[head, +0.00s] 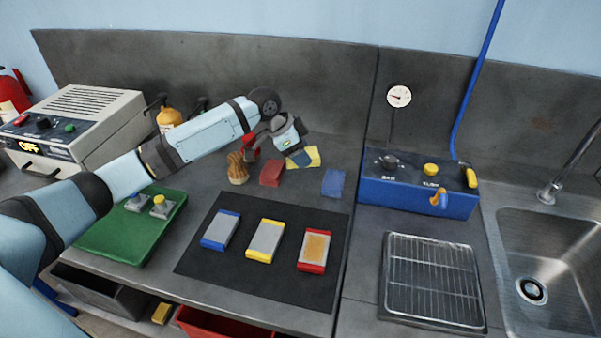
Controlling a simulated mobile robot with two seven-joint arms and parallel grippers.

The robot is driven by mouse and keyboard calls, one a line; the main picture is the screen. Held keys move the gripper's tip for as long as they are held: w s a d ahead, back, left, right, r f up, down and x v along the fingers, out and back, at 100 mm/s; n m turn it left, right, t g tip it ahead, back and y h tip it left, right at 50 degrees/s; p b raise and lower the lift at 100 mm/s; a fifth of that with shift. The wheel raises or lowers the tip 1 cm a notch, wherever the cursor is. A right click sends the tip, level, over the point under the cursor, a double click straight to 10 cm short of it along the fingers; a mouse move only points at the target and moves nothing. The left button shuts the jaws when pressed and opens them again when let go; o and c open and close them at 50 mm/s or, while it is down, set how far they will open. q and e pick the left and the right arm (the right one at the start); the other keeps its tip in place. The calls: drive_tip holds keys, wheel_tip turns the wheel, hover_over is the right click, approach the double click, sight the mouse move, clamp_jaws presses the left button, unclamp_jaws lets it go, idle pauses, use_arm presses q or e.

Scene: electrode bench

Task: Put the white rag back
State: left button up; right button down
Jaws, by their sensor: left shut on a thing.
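My left gripper (298,157) is above the back of the bench, low over a folded yellow rag (315,152). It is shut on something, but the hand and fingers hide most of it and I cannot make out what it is. I cannot pick out a white rag clearly in the head view. A red rag (271,173) lies just left of the gripper and a blue rag (334,182) lies to its right. My right gripper is not in view.
A brown brush (238,170) stands near my left wrist. A black mat (210,267) holds blue, yellow and red framed plates. A green tray (105,240), a blue control box (420,197), a wire rack (432,280) and a sink (550,245) stand around it.

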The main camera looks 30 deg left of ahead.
sight(307, 181)
use_arm(q)
drive_tip(key=shift+f, duration=3.45)
drive_tip(key=shift+f, duration=0.1)
drive_tip(key=o, duration=0.8)
drive_tip(key=shift+a+r, duration=0.1)
drive_tip(key=shift+r, duration=0.1)
drive_tip(key=v, duration=1.1)
drive_tip(key=shift+s+a+r, duration=0.1)
drive_tip(key=shift+s+r, duration=0.05)
drive_tip(key=shift+r, duration=0.25)
